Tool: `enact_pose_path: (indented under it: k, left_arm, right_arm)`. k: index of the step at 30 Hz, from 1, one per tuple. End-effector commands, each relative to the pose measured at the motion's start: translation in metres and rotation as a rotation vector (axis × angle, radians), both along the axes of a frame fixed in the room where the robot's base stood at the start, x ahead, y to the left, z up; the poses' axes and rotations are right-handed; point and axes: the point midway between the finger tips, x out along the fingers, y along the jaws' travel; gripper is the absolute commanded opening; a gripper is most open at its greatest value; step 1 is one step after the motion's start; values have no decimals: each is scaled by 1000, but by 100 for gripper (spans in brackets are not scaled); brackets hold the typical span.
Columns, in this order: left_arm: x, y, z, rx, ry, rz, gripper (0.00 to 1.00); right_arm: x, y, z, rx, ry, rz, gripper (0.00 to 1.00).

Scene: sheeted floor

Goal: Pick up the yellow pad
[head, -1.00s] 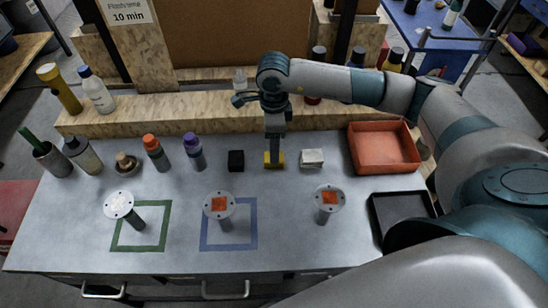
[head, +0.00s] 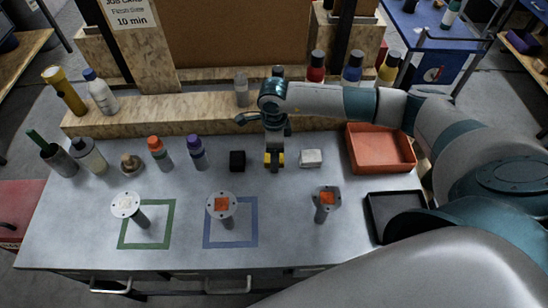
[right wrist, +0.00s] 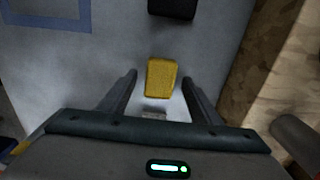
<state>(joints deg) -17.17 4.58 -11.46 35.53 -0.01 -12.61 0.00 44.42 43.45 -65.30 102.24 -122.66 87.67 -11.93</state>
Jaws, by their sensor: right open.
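The yellow pad (head: 281,158) lies on the grey bench top, and in the head view my right gripper partly hides it. In the right wrist view the whole pad (right wrist: 162,77) shows as a small yellow block between and just ahead of the two fingers. My right gripper (head: 274,166) points down over it, and in the wrist view the jaws (right wrist: 160,80) are open with a finger to each side of the pad and gaps between. I cannot tell whether the fingertips are at the pad's height. My left gripper is not in view.
A black block (head: 237,160) lies left of the pad and a white block (head: 311,158) right of it. An orange tray (head: 381,168) and a black tray (head: 372,215) stand to the right. A wooden ledge (head: 200,118) runs behind. Bottles stand at left.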

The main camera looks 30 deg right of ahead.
Motion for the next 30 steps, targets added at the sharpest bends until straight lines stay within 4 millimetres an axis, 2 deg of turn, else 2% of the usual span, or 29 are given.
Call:
enact_pose_path:
  k: [9, 11, 15, 25, 30]
  left_arm:
    - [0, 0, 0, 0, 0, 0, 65]
    - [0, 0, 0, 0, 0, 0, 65]
    - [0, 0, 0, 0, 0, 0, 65]
    - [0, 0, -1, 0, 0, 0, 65]
    - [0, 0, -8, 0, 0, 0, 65]
  right_arm:
    - [0, 0, 0, 0, 0, 0, 58]
    - [0, 0, 0, 0, 0, 0, 46]
    - [0, 0, 0, 0, 0, 0, 14]
    - [0, 0, 1, 0, -1, 0, 13]
    - [1, 0, 8, 0, -1, 1, 13]
